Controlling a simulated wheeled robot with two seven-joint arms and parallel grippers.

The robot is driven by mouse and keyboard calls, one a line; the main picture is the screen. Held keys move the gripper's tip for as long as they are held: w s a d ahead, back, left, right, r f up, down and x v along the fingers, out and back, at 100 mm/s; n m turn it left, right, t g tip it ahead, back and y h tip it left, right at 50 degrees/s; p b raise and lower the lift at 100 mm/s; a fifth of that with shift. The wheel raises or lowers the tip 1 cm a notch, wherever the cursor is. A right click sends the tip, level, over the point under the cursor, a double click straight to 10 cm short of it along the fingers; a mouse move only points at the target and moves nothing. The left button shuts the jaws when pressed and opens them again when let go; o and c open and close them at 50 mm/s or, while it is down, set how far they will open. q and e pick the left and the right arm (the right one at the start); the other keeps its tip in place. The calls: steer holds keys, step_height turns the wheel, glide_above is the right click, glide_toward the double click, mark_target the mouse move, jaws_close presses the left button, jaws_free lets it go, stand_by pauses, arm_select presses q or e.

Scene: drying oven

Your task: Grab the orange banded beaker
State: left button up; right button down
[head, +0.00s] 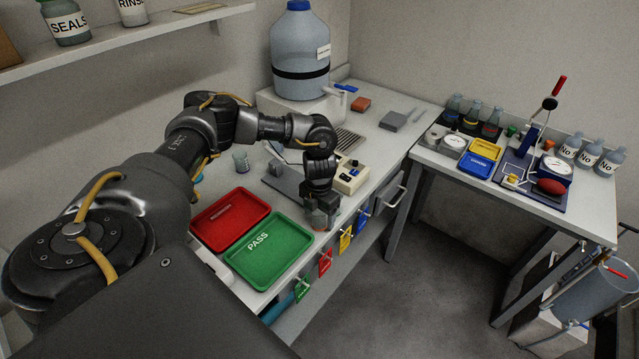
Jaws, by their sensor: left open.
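My left arm comes in from the left, and its gripper (323,208) points down over the front edge of the bench, right of the green tray. The gripper is open. A small, clear, reddish-tinted vessel (319,221) shows at the fingertips and may be the orange banded beaker. The gripper hides most of it, so I cannot tell whether the fingers touch it. Another small clear beaker (241,162) stands farther back on the bench, left of the gripper; no orange band is visible on it. My right gripper is not in view.
A red tray (212,226) and a green PASS tray (288,243) lie left of the gripper. A cream instrument box (352,176) stands close behind it on the right. Coloured tags (345,240) hang along the bench front. A large water bottle (300,60) stands at the back.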

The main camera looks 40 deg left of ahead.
arm_select(q)
steer(key=shift+f, duration=0.3)
steer(key=c, duration=1.1)
steer(key=shift+r, duration=0.25)
steer(key=shift+r+b, duration=0.8)
steer(key=shift+s+d+r+b, duration=0.3)
steer(key=shift+s+d+r, duration=1.25)
steer(key=shift+d+r, duration=0.2)
steer(key=shift+s+d+r+b, duration=0.35)
steer(key=shift+s+d+r, duration=1.25)
steer(key=shift+r, duration=0.3)
steer(key=shift+s+d+r+b, duration=0.3)
steer(key=shift+s+d+r, duration=1.25)
steer(key=shift+d+r, duration=0.2)
steer(key=shift+r, duration=0.1)
